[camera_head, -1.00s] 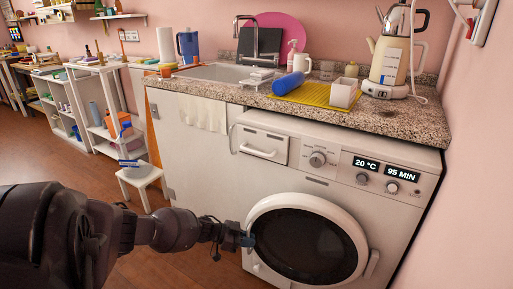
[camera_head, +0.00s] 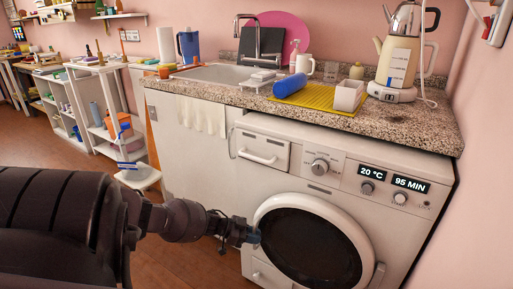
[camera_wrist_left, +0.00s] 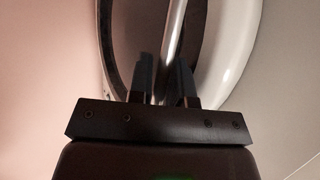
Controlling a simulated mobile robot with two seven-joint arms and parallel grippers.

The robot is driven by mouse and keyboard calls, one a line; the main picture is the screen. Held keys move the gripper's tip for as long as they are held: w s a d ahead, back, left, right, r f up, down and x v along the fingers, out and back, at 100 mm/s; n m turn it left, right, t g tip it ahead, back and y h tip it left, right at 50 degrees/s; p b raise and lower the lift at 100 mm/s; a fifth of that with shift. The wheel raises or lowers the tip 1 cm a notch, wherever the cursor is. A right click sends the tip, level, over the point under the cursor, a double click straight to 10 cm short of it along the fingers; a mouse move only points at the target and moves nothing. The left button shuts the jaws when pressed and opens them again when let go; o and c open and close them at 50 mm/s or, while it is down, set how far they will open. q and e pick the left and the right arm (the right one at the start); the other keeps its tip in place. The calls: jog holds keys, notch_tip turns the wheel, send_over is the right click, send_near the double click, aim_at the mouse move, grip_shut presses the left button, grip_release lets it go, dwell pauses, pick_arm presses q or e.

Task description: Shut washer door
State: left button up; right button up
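The white washer (camera_head: 230,205) stands under the counter. Its round door (camera_head: 357,229), a white ring with dark glass, faces me at the lower right; I cannot tell whether it sits fully flush. My left gripper (camera_head: 255,236) is at the ring's left edge, touching or very close to it. In the left wrist view, the gripper's two dark fingers (camera_wrist_left: 164,82) stand apart. A shiny pale bar or rim (camera_wrist_left: 173,35) runs up between or behind them, and the white curved ring (camera_wrist_left: 240,45) is to the right. My right gripper is not in view.
The speckled counter (camera_head: 425,125) above the washer holds a kettle (camera_head: 398,55), a yellow rack (camera_head: 318,96) and a blue cylinder (camera_head: 290,85). A white stool (camera_head: 138,177) and shelves (camera_head: 100,130) stand left. Some wooden floor (camera_head: 185,262) is bare left of the washer.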

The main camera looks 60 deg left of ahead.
pick_arm(q)
jog(key=shift+s+a, duration=0.1)
jog(key=p+v, duration=0.2)
jog(key=v, duration=0.8)
jog(key=shift+s, duration=0.3)
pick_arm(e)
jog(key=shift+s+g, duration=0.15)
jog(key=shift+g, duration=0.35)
pick_arm(q)
jog(key=shift+a, duration=0.1)
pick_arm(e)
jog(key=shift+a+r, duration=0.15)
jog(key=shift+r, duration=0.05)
